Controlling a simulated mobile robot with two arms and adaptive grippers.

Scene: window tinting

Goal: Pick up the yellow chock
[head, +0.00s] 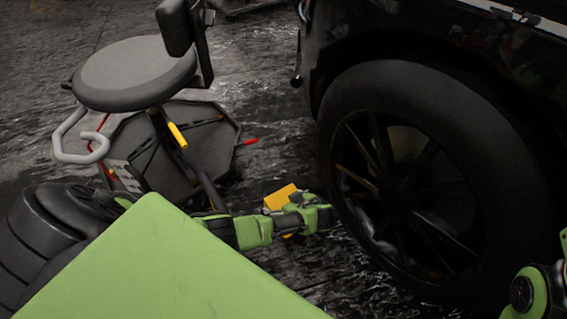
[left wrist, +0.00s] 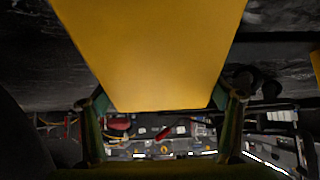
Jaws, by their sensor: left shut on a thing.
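The yellow chock (head: 281,197) shows in the head view near the floor, left of the car's wheel. My left gripper (head: 318,213) is at the chock, and its arm partly covers it. In the left wrist view the chock (left wrist: 155,50) fills the upper middle, with its lower end between the two fingers of my left gripper (left wrist: 165,108). The gripper is shut on the chock. I cannot tell whether the chock touches the floor. My right gripper is not in view; only a part of my right arm shows at the lower right of the head view.
A dark car wheel (head: 400,180) stands close to the right of my left gripper. A round grey stool (head: 135,72) with a tool tray base (head: 190,140) stands at the left. Dark wet-looking floor (head: 265,100) lies between the stool and the car.

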